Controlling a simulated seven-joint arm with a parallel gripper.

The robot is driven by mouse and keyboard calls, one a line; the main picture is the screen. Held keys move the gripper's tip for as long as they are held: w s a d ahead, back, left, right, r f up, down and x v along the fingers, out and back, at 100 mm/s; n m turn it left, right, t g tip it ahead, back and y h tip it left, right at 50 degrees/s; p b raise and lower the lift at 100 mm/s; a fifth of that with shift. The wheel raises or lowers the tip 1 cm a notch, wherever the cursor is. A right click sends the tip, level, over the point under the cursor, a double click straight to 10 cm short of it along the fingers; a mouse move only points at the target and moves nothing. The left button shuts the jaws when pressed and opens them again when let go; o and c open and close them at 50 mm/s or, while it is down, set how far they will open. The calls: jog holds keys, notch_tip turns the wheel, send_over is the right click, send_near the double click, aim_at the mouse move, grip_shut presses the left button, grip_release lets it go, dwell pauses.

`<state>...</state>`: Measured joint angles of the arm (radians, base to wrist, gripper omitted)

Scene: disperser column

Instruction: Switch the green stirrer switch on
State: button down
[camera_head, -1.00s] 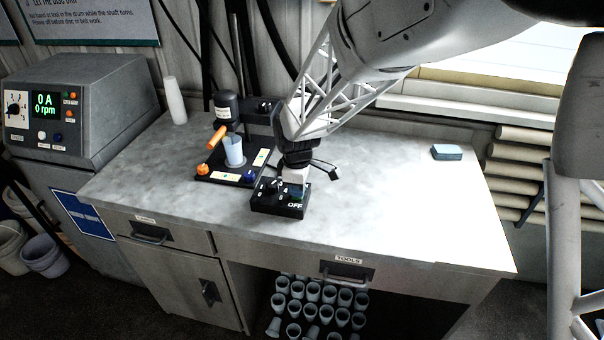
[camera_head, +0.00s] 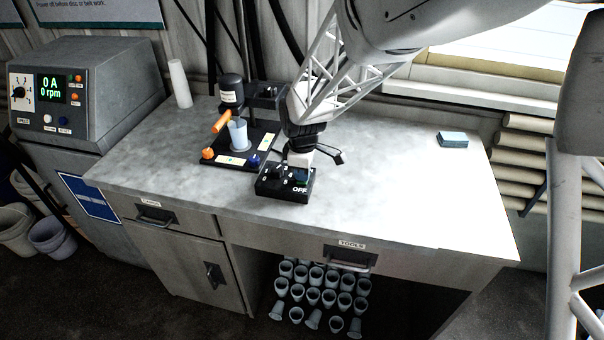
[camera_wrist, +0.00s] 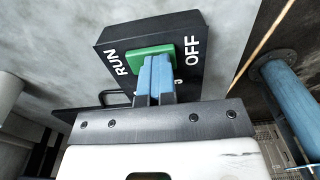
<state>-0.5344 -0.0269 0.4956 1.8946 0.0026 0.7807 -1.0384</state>
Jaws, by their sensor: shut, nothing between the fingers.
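The black control box (camera_head: 270,188) stands on the bench top near its front edge. In the wrist view the box (camera_wrist: 121,38) shows the words RUN on the left and OFF on the right. The green stirrer switch (camera_wrist: 138,54) lies between those words. My gripper (camera_wrist: 155,62) has its blue fingers shut together, with the tips at the green switch and covering part of it. They look in contact, but I cannot tell how hard they press.
A stirrer stand (camera_head: 231,90) with a pale cup (camera_head: 238,135) and an orange handle (camera_head: 221,122) is behind the box. A grey console (camera_head: 85,95) at left reads 0 A and 0 rpm. A blue block (camera_head: 453,139) lies at right. The bench's right side is mostly clear.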

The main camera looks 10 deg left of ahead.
jog(key=shift+w+r, duration=0.1)
jog(key=shift+w, duration=0.35)
jog(key=shift+r, duration=0.1)
notch_tip(320, 180, up, 14)
dwell(0.9)
jog(key=shift+d, duration=0.1)
